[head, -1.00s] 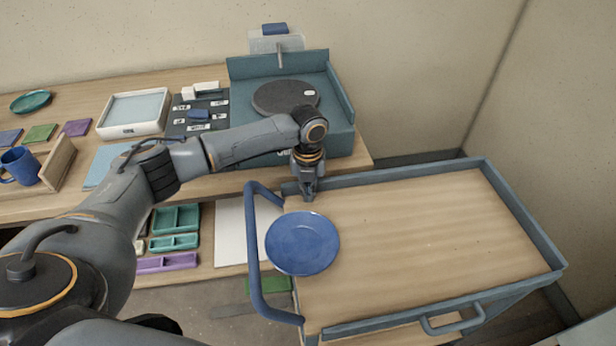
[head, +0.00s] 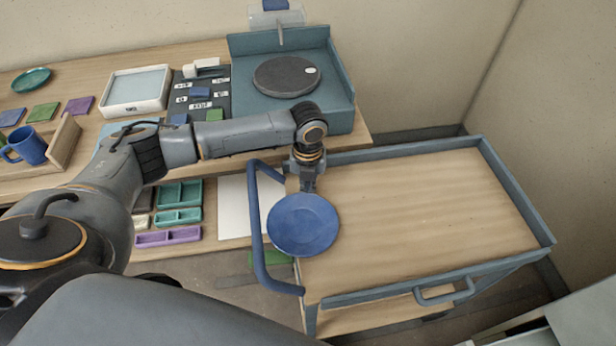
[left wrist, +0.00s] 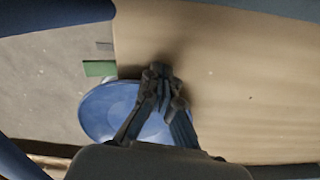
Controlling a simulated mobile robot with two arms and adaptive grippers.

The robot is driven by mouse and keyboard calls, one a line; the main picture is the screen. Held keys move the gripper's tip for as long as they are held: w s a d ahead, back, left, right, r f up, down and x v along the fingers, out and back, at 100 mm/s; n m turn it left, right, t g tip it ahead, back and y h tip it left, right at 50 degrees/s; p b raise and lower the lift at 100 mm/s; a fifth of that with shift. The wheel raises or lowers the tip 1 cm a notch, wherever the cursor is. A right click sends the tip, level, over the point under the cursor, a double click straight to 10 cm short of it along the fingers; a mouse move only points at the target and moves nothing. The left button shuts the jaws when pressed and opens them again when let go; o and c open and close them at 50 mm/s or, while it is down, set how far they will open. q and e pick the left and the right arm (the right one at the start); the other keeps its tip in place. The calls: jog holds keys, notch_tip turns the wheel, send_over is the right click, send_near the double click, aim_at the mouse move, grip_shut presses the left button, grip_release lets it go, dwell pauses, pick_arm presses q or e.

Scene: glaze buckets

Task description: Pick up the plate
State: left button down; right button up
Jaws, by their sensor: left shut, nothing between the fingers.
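The blue round plate (head: 303,228) lies at the left end of the cart's wooden top, part of it reaching past the left edge in the picture. My left gripper (head: 308,186) points down at the plate's far rim, and its fingertips are partly hidden there. In the left wrist view the dark fingers (left wrist: 160,72) are closed together with nothing between them. They cross in front of the plate (left wrist: 108,108), tips near its rim; I cannot tell whether they touch it. My right gripper is not in view.
The cart (head: 430,215) has a raised grey-blue rim and a blue handle (head: 258,235) left of the plate. Its top is clear to the right. A workbench behind holds a turntable (head: 286,76), a white tray (head: 136,92) and a blue mug (head: 25,146).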

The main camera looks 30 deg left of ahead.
pick_arm(q)
jog(key=shift+s+d+r, duration=0.2)
jog(key=shift+s, duration=0.25)
jog(key=shift+s+f, duration=0.1)
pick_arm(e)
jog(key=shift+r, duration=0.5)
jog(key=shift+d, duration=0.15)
